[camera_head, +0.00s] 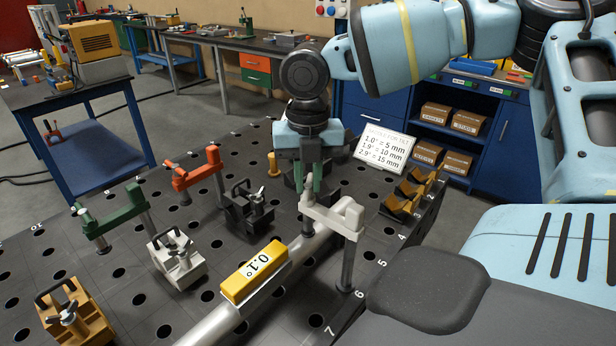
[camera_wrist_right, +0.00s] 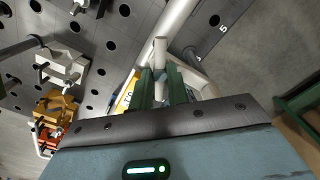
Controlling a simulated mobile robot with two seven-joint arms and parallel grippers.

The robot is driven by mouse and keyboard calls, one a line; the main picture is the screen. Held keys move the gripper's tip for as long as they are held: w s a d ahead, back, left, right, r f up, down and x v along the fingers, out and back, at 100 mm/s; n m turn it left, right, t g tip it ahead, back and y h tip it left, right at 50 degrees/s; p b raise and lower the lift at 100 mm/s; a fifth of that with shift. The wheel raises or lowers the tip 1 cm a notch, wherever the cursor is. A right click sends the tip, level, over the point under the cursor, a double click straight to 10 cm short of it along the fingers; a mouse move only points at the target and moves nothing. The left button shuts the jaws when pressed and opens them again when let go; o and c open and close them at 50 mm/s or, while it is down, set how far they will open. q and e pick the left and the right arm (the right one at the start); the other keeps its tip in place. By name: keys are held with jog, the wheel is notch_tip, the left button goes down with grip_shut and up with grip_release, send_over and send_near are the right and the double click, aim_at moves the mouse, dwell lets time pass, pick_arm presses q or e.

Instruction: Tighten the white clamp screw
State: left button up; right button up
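The white clamp (camera_head: 338,220) stands on the black perforated table and its arm reaches over a grey pipe (camera_head: 218,322). Its white screw (camera_head: 308,189) is at the left end of the arm, above the pipe. My right gripper (camera_head: 309,190) points down with its green fingers on either side of the screw's top. In the right wrist view the white screw (camera_wrist_right: 160,52) shows between the green fingertips (camera_wrist_right: 160,76), with no clear gap on either side, so it looks shut on the screw. My left gripper is not in view.
A yellow level marked 0.1° (camera_head: 254,270) lies on the pipe. Green (camera_head: 112,214) and red (camera_head: 196,172) clamps stand at the left. White (camera_head: 176,258), black (camera_head: 247,205) and orange (camera_head: 74,314) blocks stand on the table. A sign (camera_head: 384,148) stands behind.

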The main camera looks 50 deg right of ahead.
grip_shut()
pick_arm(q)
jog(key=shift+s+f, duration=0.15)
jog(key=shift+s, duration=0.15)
pick_arm(e)
jog(key=shift+m, duration=0.4)
jog(key=m, duration=1.7)
jog(key=shift+r, duration=0.1)
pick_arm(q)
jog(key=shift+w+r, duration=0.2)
pick_arm(e)
jog(key=m, duration=0.5)
jog(key=shift+m, duration=0.4)
